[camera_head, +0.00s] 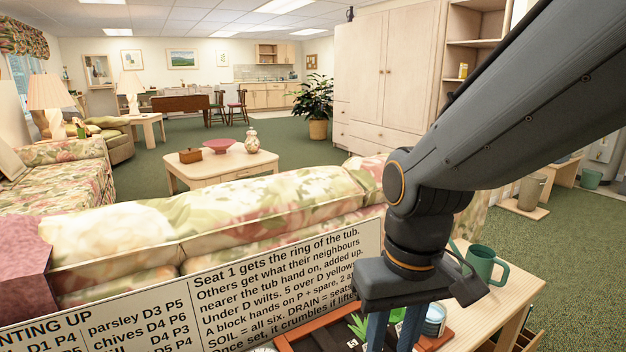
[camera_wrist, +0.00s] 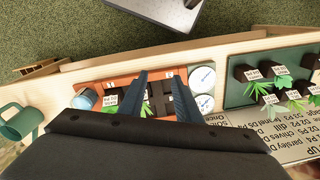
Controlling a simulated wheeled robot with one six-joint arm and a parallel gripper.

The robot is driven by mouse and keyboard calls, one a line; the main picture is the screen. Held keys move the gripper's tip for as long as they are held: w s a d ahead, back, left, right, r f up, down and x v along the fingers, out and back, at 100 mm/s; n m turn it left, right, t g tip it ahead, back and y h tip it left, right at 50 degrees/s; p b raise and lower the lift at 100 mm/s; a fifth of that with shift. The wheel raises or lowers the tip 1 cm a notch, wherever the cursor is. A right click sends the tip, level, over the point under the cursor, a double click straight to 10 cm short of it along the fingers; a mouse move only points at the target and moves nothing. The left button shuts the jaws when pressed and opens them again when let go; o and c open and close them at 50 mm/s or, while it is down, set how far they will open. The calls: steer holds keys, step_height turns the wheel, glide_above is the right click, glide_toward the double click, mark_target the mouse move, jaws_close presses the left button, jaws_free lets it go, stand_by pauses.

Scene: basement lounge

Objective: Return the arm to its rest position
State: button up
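My arm reaches in from the upper right of the head view and bends down over a wooden table. My gripper (camera_head: 395,335) points down there, its tips cut off by the bottom edge. In the wrist view my gripper (camera_wrist: 158,76) shows two blue fingers spread apart above an orange tray (camera_wrist: 120,83). Nothing is visibly held between the fingers. The tray has dark cells and small green plants with white labels; the fingers and my wrist hide part of it.
A green mug (camera_head: 486,265) stands on the table (camera_head: 520,290). In the wrist view, a green tray (camera_wrist: 236,92) with dark blocks and labelled plants lies right. A printed sign (camera_head: 290,270) stands before the floral sofa (camera_head: 240,215). Open carpet lies right of the table.

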steer(key=d+r+m+p, duration=0.2)
steer(key=d+r+p, duration=0.6)
steer(key=p, duration=0.7)
steer(key=shift+s+r+m+h, duration=0.2)
steer(key=shift+r+m+h, duration=0.1)
steer(key=shift+r, duration=0.05)
steer(key=shift+d, duration=0.1)
stand_by(0.6)
